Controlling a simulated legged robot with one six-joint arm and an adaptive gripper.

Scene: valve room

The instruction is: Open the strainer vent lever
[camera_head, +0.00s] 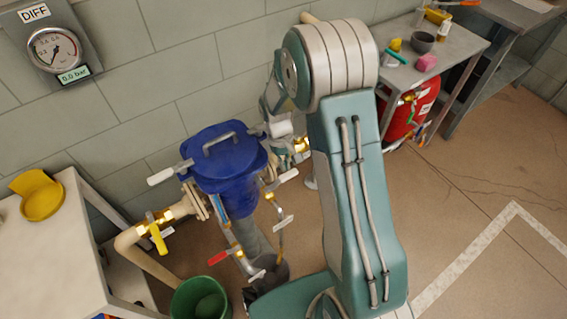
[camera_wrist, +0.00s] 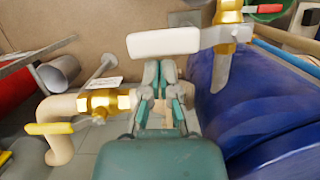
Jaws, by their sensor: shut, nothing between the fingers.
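The blue strainer (camera_head: 228,165) stands in the middle of the head view, with a lidded top and a grey handle. Its blue body (camera_wrist: 255,105) fills the right of the wrist view. A white-handled lever (camera_wrist: 165,42) on a brass valve (camera_wrist: 228,14) beside the blue body lies across the view just past my fingertips. No readable label confirms it as the vent lever. White-handled levers also show right (camera_head: 287,176) and left (camera_head: 161,175) of the strainer. My gripper (camera_wrist: 160,72) is shut and empty near the white handle; contact cannot be told. My arm hides much of it in the head view.
A brass valve with a yellow handle (camera_wrist: 48,128) is left of my gripper in the wrist view. A red handle (camera_head: 217,257), a green bucket (camera_head: 198,298) and a left-hand bench (camera_head: 62,245) crowd the strainer. Open floor (camera_head: 480,195) lies right.

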